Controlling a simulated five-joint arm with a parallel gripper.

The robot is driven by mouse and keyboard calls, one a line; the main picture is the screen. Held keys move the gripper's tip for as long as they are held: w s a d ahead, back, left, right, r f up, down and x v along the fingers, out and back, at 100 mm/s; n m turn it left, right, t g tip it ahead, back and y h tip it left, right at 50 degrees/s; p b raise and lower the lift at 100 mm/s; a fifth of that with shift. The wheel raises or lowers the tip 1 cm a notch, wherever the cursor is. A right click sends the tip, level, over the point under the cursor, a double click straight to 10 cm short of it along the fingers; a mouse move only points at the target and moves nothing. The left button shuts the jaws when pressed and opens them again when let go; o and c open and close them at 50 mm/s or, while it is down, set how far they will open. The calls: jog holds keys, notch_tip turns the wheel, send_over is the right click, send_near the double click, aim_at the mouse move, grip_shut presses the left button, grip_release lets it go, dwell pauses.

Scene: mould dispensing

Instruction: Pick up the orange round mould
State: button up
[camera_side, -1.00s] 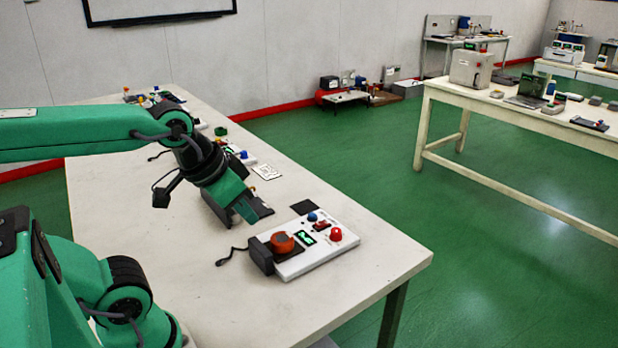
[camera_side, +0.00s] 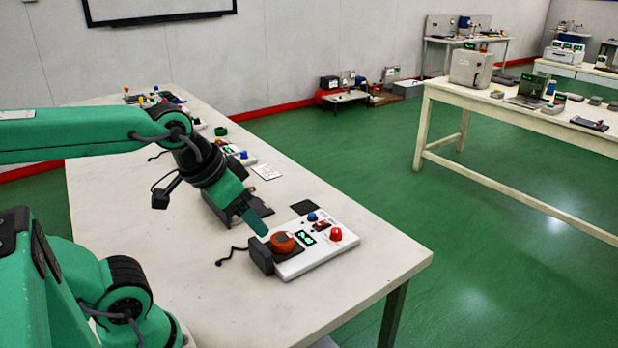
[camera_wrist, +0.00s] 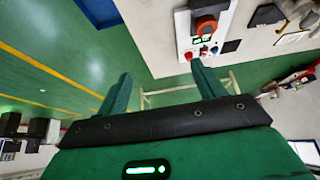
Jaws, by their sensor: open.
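The orange round mould (camera_side: 281,242) sits on the dark pad at the left end of a white control box near the table's right end. My gripper (camera_side: 262,231) is just above and behind the mould in the side view, pointing down toward it; whether it touches cannot be told from there. In the wrist view the orange mould (camera_wrist: 206,25) lies beyond the fingertips, toward the top and right of the middle. The two green fingers of my gripper (camera_wrist: 160,70) are spread apart with nothing between them.
The white control box (camera_side: 318,258) carries a green display, a red knob (camera_side: 336,234) and a blue knob (camera_side: 312,217). A dark block (camera_side: 261,257) with a cable stands at its left end. More small devices line the table's back edge. The front of the table (camera_side: 220,310) is clear.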

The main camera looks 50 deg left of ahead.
jog(key=shift+o, duration=0.8)
jog(key=shift+w, duration=0.1)
jog(key=w+a+f+n+g, duration=0.35)
jog(key=w+a+f, duration=0.2)
jog(key=w, duration=0.45)
jog(key=shift+w+a+f+n+g, duration=0.35)
jog(key=shift+w+a+f+n, duration=0.35)
jog(key=shift+a+f, duration=0.85)
jog(key=shift+w+a+f+n+g, duration=0.45)
jog(key=shift+w+a+f, duration=0.5)
jog(key=shift+f, duration=1.1)
jog(key=shift+w+a+f+n+g, duration=0.25)
jog(key=shift+w+a+f+n, duration=0.45)
jog(key=shift+a+f, duration=0.9)
jog(key=shift+d+f, duration=0.25)
jog(key=shift+f, duration=0.05)
